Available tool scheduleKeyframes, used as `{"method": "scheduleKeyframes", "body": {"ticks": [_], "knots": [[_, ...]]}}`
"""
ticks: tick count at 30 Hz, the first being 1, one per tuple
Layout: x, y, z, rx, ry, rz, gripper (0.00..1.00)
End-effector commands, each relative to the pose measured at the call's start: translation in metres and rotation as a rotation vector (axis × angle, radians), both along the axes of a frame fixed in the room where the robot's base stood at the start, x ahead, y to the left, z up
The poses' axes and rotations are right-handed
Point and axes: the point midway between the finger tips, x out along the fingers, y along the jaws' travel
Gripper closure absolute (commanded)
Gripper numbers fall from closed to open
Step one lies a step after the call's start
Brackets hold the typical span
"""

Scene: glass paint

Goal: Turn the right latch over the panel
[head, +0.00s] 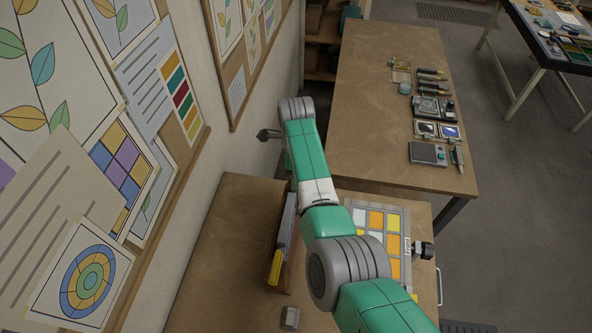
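The panel (376,219), a grid of white, yellow and orange squares in a pale frame, lies on the near table. My arm crosses its left part and hides it. A small dark fitting (424,250) at the panel's right edge looks like the right latch; its turn is too small to tell. A label reading "Front" is beside it. My gripper (268,134) seems to be the small dark end left of my far wrist joint, near the wall and well away from the panel. Its fingers are too small to read.
A dark upright rack (284,240) with a yellow item stands left of my arm. A small grey block (290,318) lies at the near table's front. The far table (385,120) holds several tools at its right side. The wall with pinned drawings is at left.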

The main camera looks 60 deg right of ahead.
Motion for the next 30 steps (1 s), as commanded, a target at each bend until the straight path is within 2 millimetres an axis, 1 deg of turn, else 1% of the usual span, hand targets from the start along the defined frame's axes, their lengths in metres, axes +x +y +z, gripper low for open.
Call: {"method": "scheduleKeyframes", "body": {"ticks": [6, 12, 27, 28, 30], "knots": [[0.0005, -0.0001, 0.0013, -0.001, 0.0, -0.094, 0.52], [0.0003, -0.0002, 0.0015, 0.0, 0.0, -0.141, 0.52], [0.0002, -0.0004, 0.0017, 0.0, 0.0, -0.156, 0.52], [0.0002, -0.0004, 0.0017, 0.0, 0.0, -0.156, 0.25], [0.0001, -0.0003, 0.0015, 0.0, 0.0, -0.155, 0.11]]}}
